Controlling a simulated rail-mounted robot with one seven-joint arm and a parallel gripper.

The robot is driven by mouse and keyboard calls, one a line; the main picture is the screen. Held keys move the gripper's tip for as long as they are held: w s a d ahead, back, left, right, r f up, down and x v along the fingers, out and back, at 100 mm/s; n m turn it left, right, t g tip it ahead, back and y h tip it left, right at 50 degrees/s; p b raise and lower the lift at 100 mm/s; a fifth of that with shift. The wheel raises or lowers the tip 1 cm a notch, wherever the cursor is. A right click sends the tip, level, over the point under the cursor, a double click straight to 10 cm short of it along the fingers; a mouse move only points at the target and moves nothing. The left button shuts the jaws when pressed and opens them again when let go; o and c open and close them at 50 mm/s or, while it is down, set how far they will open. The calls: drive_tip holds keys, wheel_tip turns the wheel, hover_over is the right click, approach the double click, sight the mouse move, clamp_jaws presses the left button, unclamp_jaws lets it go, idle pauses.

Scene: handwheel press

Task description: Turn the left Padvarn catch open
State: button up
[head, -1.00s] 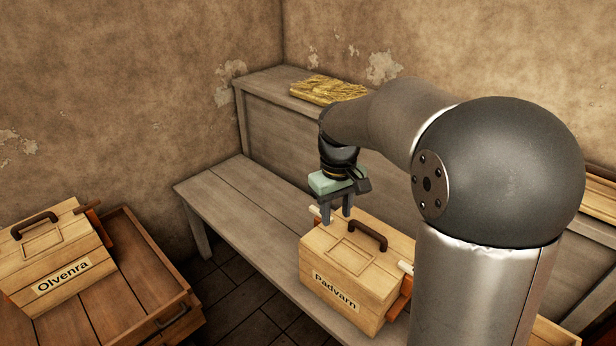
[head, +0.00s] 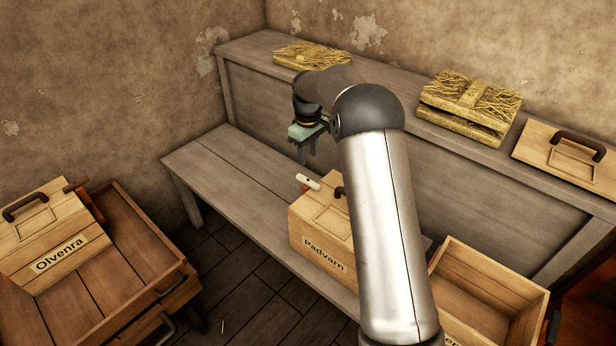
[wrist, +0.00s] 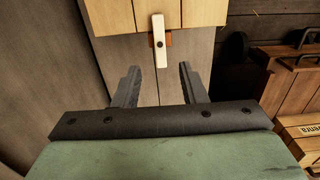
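The Padvarn box (head: 318,250) stands on the low bench, partly hidden by my arm. Its left catch (head: 307,181) is a small white bar at the box's upper left edge. In the wrist view the catch (wrist: 158,42) stands upright in the picture, on a dark pivot, with an orange-brown piece behind it. My gripper (head: 308,158) points down beyond the box's left side, apart from the catch. In the wrist view my gripper (wrist: 159,75) is open and empty, with the catch ahead, in line with the gap between the fingers. The box's right catch is hidden.
The low bench (head: 225,165) is clear left of the box. The Olvenra box (head: 45,235) sits on a wooden crate (head: 130,225) at left. An open box (head: 490,285) stands at right. Straw bundles (head: 470,100) and a handled lid (head: 565,150) lie on the back ledge.

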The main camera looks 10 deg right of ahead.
sight(308, 180)
wheel_tip(308, 180, down, 10)
drive_tip(key=shift+r, duration=0.2)
clamp_jaws()
